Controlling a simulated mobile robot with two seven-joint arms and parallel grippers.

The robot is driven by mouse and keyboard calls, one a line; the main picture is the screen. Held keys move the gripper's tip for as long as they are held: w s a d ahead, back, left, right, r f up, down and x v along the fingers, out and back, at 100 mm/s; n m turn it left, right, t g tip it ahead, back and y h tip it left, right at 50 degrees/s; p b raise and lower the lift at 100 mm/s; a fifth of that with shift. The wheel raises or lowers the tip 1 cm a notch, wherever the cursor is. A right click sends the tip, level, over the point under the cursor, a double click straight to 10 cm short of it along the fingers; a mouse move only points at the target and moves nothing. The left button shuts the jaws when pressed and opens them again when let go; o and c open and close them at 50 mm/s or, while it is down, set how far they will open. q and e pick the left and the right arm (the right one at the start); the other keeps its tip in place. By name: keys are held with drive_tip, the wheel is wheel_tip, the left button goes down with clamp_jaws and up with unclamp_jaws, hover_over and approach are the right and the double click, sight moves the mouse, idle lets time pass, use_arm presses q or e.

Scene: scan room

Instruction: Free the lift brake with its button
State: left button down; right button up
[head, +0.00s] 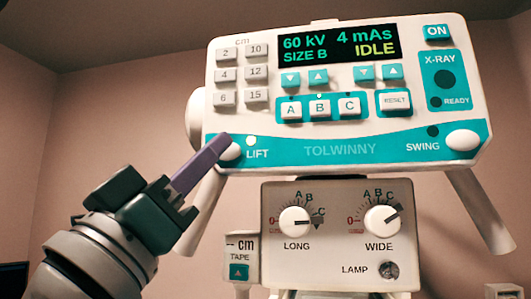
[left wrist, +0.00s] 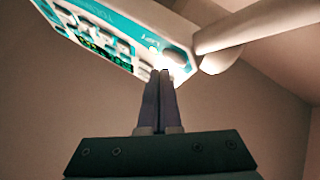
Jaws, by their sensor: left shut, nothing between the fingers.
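The lift button (head: 231,153) is a white oval at the lower left corner of the control panel (head: 300,150), beside the word LIFT. The small round lamp (head: 251,140) above that word looks white, unlike the dark lamp by SWING. My left gripper (head: 220,143) is shut and empty, its purple fingers pointing up at the button and covering part of it. In the left wrist view, the shut fingertips (left wrist: 160,76) meet the bright panel edge near the LIFT label. They look to be at the button, but I cannot tell whether it is pressed in. My right gripper is out of view.
A white swing button (head: 463,140) is at the panel's lower right. The display reads 60 kV, 4 mAs, SIZE B, IDLE. Below hangs a box with LONG (head: 295,222) and WIDE (head: 383,220) knobs. White handle bars slope down on both sides. Left of the panel is free room.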

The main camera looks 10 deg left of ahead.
use_arm(q)
drive_tip(key=shift+s+a+p, duration=0.1)
drive_tip(key=shift+s+p, duration=0.8)
drive_tip(key=shift+s, duration=1.6)
drive_tip(key=s+d+f+m+g+y+p, duration=0.1)
drive_tip(key=d+f+m+g+p, duration=0.15)
drive_tip(key=f+g, duration=0.4)
drive_tip(key=s+d+f+m+g+p, duration=0.1)
drive_tip(key=d+f+m+g+p, duration=0.1)
drive_tip(key=f+g+p, duration=0.4)
drive_tip(key=s+a+f+n+g+y+p, duration=0.1)
drive_tip(key=s+a+f+g+y, duration=0.3)
drive_tip(key=s, duration=0.4)
drive_tip(key=s+a+f+n+g+y+p, duration=0.1)
drive_tip(key=s+a+f+g+y, duration=0.2)
drive_tip(key=s+a+f+g, duration=0.2)
drive_tip(key=s+a+f, duration=0.2)
drive_tip(key=s+f, duration=0.1)
drive_tip(key=f, duration=0.1)
drive_tip(key=shift+s+a+y, duration=0.15)
drive_tip(key=shift+s+y, duration=0.05)
drive_tip(key=shift+y, duration=0.2)
